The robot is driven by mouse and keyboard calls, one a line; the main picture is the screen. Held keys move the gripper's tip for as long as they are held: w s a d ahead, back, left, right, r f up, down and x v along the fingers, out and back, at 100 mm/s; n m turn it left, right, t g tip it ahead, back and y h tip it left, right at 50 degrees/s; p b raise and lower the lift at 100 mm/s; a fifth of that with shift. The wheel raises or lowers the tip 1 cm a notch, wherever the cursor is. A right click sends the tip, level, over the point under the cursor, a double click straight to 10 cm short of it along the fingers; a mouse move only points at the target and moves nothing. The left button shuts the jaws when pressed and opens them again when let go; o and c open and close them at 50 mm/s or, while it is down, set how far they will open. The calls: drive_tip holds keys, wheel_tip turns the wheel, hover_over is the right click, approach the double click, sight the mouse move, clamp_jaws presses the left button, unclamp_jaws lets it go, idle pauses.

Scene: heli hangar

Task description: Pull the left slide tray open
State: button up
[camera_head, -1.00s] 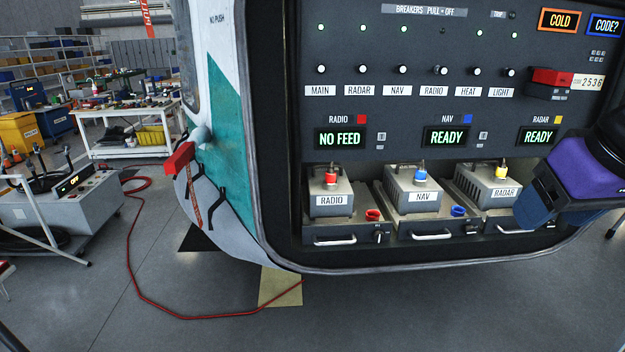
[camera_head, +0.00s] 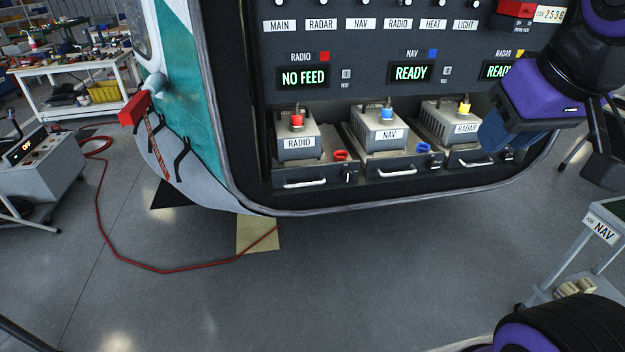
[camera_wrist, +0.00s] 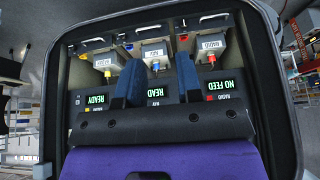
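The left slide tray (camera_head: 318,174) is under the grey RADIO box (camera_head: 298,140), low in the dark bay. Its white handle (camera_head: 305,183) runs along the front, with a black latch at the handle's right. The tray looks slid in, level with its neighbours. In the wrist view, which is upside down, the RADIO box (camera_wrist: 210,45) shows at the upper right. My gripper (camera_wrist: 160,62) has its two blue fingers spread apart with nothing between them. In the head view my gripper (camera_head: 500,138) is in front of the RADAR side, right of the left tray and not touching it.
The NAV tray (camera_head: 392,165) and RADAR box (camera_head: 460,125) sit to the right. The display above RADIO reads NO FEED (camera_head: 304,77). A red hose (camera_head: 150,268) lies on the floor. A NAV cart (camera_head: 600,228) stands at the right.

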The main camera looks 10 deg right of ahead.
sight(307, 185)
drive_tip(key=w+f+m, duration=0.1)
drive_tip(key=w, duration=0.3)
drive_tip(key=w+a+f+m+t, duration=0.1)
drive_tip(key=w+f, duration=0.1)
drive_tip(key=w, duration=0.3)
drive_tip(key=w+a+f+m+t, duration=0.1)
drive_tip(key=w+f, duration=0.1)
drive_tip(key=w, duration=0.3)
drive_tip(key=shift+c, duration=0.5)
drive_tip(key=w+a+f+m+t+y, duration=0.2)
drive_tip(key=w+a+f+m+t, duration=0.15)
drive_tip(key=w+f, duration=0.5)
drive_tip(key=w+a+f+m+t+y, duration=0.2)
drive_tip(key=w+a+f+m, duration=0.25)
drive_tip(key=w+f, duration=0.35)
drive_tip(key=s+a+f+m+t+y, duration=0.25)
drive_tip(key=a+f, duration=0.25)
drive_tip(key=f, duration=0.5)
drive_tip(key=shift+m+g, duration=0.4)
drive_tip(key=shift+m, duration=0.05)
drive_tip(key=x, duration=1)
drive_tip(key=shift+w+d+f, duration=0.1)
clamp_jaws()
